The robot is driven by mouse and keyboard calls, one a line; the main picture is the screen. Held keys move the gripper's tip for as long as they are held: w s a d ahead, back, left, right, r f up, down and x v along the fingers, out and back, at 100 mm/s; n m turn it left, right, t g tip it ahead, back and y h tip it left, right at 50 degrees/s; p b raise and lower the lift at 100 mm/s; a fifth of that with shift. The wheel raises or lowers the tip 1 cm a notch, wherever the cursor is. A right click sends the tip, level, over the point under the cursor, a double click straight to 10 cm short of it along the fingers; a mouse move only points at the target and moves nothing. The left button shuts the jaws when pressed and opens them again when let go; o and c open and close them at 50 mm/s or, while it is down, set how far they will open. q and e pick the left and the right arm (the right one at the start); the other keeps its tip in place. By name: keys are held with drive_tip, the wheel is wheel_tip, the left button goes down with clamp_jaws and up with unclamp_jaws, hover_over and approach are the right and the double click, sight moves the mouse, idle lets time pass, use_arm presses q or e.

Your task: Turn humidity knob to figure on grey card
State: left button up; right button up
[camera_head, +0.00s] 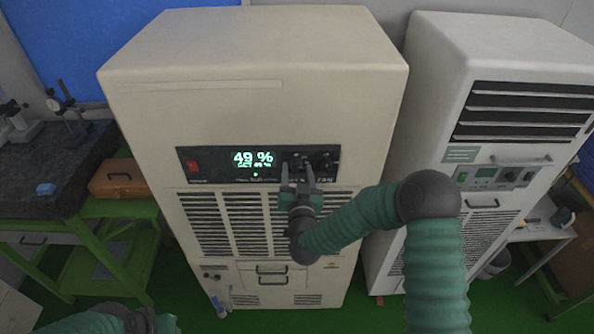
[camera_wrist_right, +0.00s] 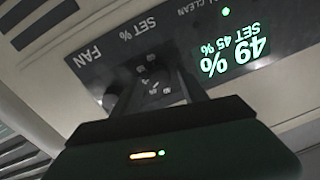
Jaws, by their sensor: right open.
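The humidity knob (camera_wrist_right: 152,82), by the "SET %" label, is dark with pale marks around it in the wrist view. It sits on the black control panel (camera_head: 218,172) of the cream cabinet. My right gripper (camera_head: 298,178) is open in front of the panel, its fingertips on either side of the knob; I cannot tell whether they touch it. The green display (camera_head: 253,159) reads 49 %, and upside down in the wrist view (camera_wrist_right: 236,52) it reads 49 % with SET 45 %. I cannot make out a grey card.
A red switch (camera_head: 193,165) is at the panel's left end. The FAN control (camera_head: 325,162) is close to the right of my gripper. A second white cabinet (camera_head: 480,150) stands to the right. An orange case (camera_head: 119,178) lies on a green bench at left.

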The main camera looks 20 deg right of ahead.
drive_tip(key=c, duration=0.4)
clamp_jaws()
drive_tip(key=m+b, duration=0.1)
drive_tip(key=b, duration=0.1)
drive_tip(key=m+b, duration=0.2)
drive_tip(key=shift+f, duration=0.35)
drive_tip(key=shift+m+b, duration=0.35)
drive_tip(key=shift+m, duration=0.15)
drive_tip(key=shift+r, duration=0.25)
drive_tip(key=shift+m, duration=0.3)
drive_tip(key=shift+o, duration=2)
unclamp_jaws()
